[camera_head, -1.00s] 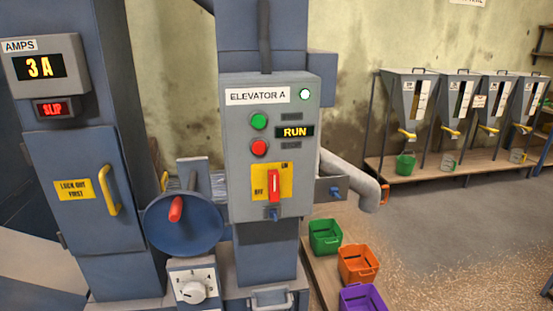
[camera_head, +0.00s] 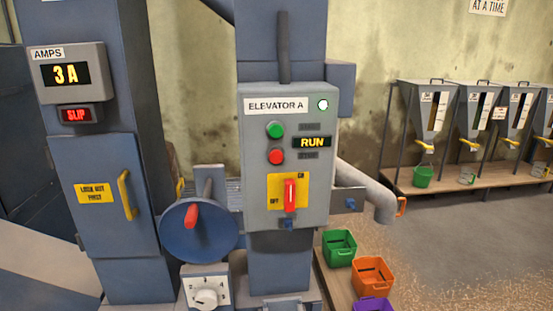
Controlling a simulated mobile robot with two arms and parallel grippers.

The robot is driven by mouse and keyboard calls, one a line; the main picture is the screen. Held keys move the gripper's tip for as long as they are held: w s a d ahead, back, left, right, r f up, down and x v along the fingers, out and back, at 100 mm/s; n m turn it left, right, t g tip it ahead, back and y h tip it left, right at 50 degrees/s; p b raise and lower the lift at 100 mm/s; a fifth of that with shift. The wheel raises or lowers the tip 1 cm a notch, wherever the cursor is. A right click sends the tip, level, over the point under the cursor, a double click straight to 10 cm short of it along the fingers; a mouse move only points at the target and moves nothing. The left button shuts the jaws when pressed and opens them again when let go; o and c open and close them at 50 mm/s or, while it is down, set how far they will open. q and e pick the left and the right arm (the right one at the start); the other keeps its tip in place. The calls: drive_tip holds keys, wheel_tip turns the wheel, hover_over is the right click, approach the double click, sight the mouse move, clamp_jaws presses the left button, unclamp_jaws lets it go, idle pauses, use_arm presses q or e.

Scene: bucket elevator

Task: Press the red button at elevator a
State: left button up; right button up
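The grey control box (camera_head: 318,205) labelled ELEVATOR A stands upright in the middle of the head view. Its red button (camera_head: 276,156) sits just below a green button (camera_head: 275,130), left of a lit display (camera_head: 312,142) reading RUN. A white-green lamp (camera_head: 323,104) glows at the box's top right. Below is a red switch handle (camera_head: 290,194) on a yellow plate marked ON and OFF, with the handle upright. Nothing covers the red button. Neither of my grippers is in view.
Left is a cabinet with an AMPS display (camera_head: 66,74) reading 3 A and a lit SLIP sign (camera_head: 76,115). A blue wheel (camera_head: 199,232) and a dial (camera_head: 206,292) are below. Green (camera_head: 340,248), orange (camera_head: 373,275) and purple (camera_head: 372,305) bins stand lower right. Open floor lies right.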

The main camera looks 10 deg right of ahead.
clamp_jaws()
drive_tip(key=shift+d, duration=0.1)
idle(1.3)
